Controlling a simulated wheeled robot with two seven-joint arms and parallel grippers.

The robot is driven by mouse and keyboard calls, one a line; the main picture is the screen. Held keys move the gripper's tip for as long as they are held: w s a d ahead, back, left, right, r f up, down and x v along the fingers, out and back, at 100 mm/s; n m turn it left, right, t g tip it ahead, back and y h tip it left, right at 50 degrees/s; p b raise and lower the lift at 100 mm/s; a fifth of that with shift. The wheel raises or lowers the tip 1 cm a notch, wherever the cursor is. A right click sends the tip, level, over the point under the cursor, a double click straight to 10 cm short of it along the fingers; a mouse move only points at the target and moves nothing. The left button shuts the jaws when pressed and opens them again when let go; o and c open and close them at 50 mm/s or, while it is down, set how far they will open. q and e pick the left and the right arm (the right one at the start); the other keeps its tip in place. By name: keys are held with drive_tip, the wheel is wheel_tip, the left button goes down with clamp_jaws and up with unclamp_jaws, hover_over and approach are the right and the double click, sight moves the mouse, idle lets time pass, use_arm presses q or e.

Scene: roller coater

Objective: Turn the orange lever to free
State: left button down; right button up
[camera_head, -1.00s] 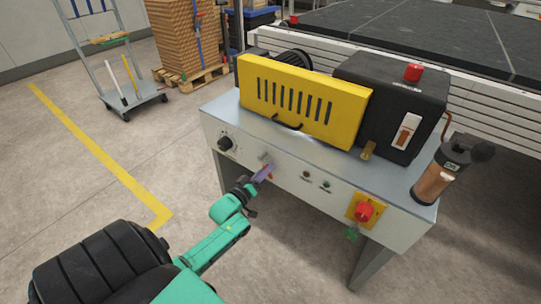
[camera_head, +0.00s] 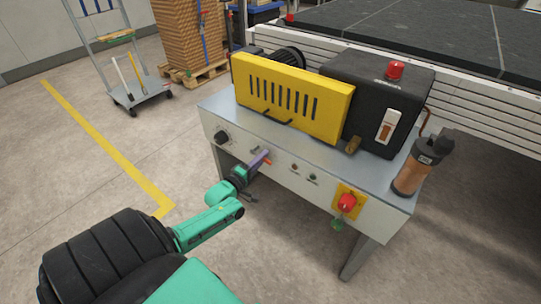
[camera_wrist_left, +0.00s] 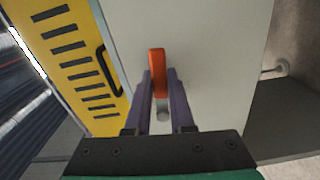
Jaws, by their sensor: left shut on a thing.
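The orange lever (camera_wrist_left: 157,64) stands out from the front panel of the roller coater (camera_head: 286,181). In the left wrist view my left gripper (camera_wrist_left: 159,80) has its two purple fingers on either side of the lever, shut on it. In the head view my left gripper (camera_head: 262,158) is at the panel, and only a small orange part of the lever (camera_head: 267,161) shows beside the fingers. My right gripper is not seen in either view.
A yellow slotted guard (camera_head: 290,98) and a black box (camera_head: 380,105) sit on the machine. A black knob (camera_head: 221,138) is left of the lever; small buttons and a red switch (camera_head: 346,202) are to the right. Open floor lies in front.

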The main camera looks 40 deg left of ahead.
use_arm(q)
drive_tip(key=shift+w+d+r, duration=0.1)
drive_tip(key=shift+d+r, duration=0.1)
drive_tip(key=shift+d, duration=0.15)
drive_tip(key=shift+a+n, duration=0.15)
drive_tip(key=shift+n, duration=0.25)
drive_tip(key=shift+r, duration=0.1)
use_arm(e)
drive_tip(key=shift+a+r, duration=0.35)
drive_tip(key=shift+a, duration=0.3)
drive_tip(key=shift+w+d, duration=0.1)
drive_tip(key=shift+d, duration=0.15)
use_arm(q)
drive_tip(key=c, duration=0.8)
unclamp_jaws()
drive_tip(key=shift+c, duration=0.2)
drive_tip(key=shift+o, duration=0.3)
drive_tip(key=shift+w, duration=0.1)
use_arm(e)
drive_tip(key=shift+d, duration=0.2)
